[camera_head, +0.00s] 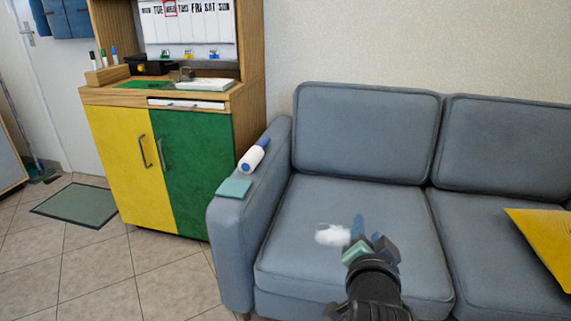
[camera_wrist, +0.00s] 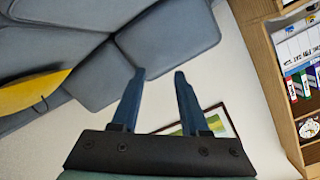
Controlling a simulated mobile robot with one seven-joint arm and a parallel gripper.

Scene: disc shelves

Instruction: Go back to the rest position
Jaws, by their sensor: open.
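My gripper (camera_head: 368,240) is in front of the grey-blue sofa (camera_head: 350,200) in the head view, over the left seat cushion. The gripper is empty. A white fluffy item (camera_head: 332,235) shows just left of the fingers against the seat; I cannot tell whether it touches them.
A white and blue roller-like item (camera_head: 253,155) and a teal pad (camera_head: 234,187) lie on the left armrest. A yellow item (camera_head: 545,240) is on the right seat. A yellow and green cabinet (camera_head: 165,165) stands left. Tiled floor (camera_head: 95,270) is clear at lower left.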

